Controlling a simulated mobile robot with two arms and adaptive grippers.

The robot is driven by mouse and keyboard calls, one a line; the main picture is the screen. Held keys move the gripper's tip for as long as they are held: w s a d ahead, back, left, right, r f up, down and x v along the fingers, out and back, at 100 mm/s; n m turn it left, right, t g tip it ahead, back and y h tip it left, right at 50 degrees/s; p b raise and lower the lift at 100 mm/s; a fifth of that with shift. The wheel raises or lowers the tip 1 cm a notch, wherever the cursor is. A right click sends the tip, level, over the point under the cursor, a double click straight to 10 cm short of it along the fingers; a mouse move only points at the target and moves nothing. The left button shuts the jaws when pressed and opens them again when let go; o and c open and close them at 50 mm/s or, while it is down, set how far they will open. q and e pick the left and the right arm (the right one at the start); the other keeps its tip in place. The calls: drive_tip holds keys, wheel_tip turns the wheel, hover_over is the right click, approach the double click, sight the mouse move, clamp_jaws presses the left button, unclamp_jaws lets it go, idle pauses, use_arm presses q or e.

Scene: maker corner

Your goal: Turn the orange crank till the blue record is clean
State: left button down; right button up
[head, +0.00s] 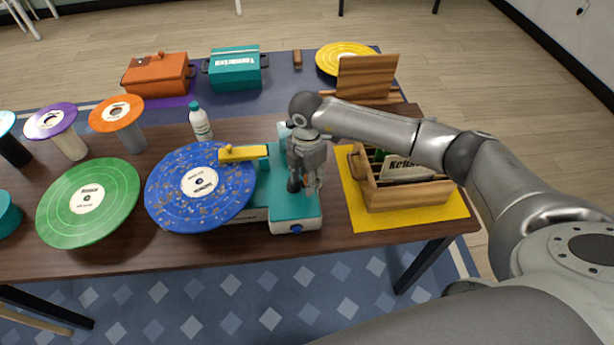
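The blue record (200,187) lies on the left part of a teal machine (296,212). Its surface is dotted with brownish specks, and its label is white. A yellow arm (243,153) on the machine reaches over the record's edge. My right gripper (305,189) points down over the machine's right part. Its fingers are small and dark here, and I cannot tell whether they hold anything. I cannot make out the orange crank; my gripper may hide it. My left gripper is not in view.
A green record (88,203) lies left of the blue one. A white bottle (200,122) stands behind. A wooden crate (405,190) on a yellow mat (362,217) is close right of the machine. Purple and orange discs (117,112) on stands are at back left.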

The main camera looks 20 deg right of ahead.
wheel_tip(320, 180, up, 12)
idle(0.6)
idle(1.0)
